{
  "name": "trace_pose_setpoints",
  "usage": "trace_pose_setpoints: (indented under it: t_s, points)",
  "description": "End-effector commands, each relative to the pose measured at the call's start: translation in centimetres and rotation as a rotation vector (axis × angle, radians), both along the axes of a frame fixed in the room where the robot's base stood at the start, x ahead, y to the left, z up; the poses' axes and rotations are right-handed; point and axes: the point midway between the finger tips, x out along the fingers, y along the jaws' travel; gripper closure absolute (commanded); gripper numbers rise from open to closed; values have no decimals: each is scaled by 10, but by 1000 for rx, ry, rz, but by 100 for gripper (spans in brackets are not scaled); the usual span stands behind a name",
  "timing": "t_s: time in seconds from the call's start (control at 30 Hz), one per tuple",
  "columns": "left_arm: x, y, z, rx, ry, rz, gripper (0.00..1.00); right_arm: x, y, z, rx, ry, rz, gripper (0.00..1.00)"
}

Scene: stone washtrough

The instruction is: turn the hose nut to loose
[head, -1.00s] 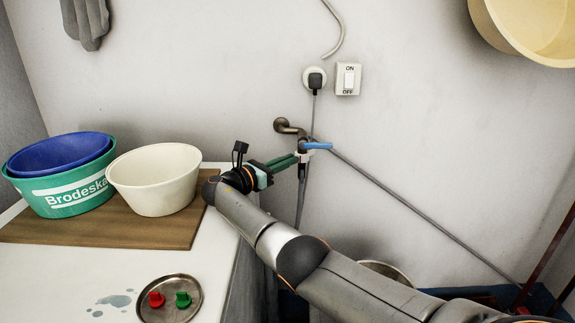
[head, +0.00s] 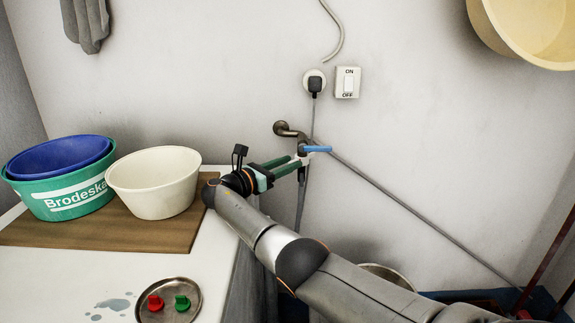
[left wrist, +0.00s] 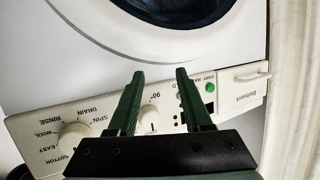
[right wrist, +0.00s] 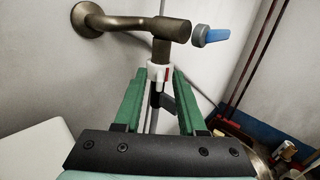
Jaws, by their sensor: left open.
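The hose nut (right wrist: 159,73) is a white collar with a red mark, just under the brass tap (right wrist: 170,30) in the right wrist view. A grey hose hangs below it. In the head view the tap (head: 284,129) comes out of the wall and its blue lever (head: 318,149) points right. My right gripper (right wrist: 160,76) has a green finger on each side of the nut, close against it, and looks shut on it. The right gripper (head: 296,163) partly hides the nut in the head view. My left gripper (left wrist: 160,74) is open and empty before a washing machine panel (left wrist: 75,137).
A cream bowl (head: 155,185) and a green tub (head: 70,203) stand on a wooden board (head: 100,230) left of my right arm. A metal dish (head: 168,312) with red and green knobs is nearer. A socket (head: 314,80) and switch (head: 347,82) are above the tap.

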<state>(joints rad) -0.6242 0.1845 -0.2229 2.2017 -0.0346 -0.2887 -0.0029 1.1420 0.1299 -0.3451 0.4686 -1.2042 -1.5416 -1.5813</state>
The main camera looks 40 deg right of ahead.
Motion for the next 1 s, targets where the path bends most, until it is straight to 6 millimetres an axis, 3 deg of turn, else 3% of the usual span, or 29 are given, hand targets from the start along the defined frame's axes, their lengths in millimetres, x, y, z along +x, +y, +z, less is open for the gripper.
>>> trace_pose_setpoints:
  t_s: [0.27, 1.0]
  points:
    - [0, -1, 14, -2, 1, 0, 50, -2, 0, 3, 0, 0, 24, 60]
    - [0, 0, 120, -1, 0, -1, 50, -21, -6, 6, -1, 4, 354, 60]
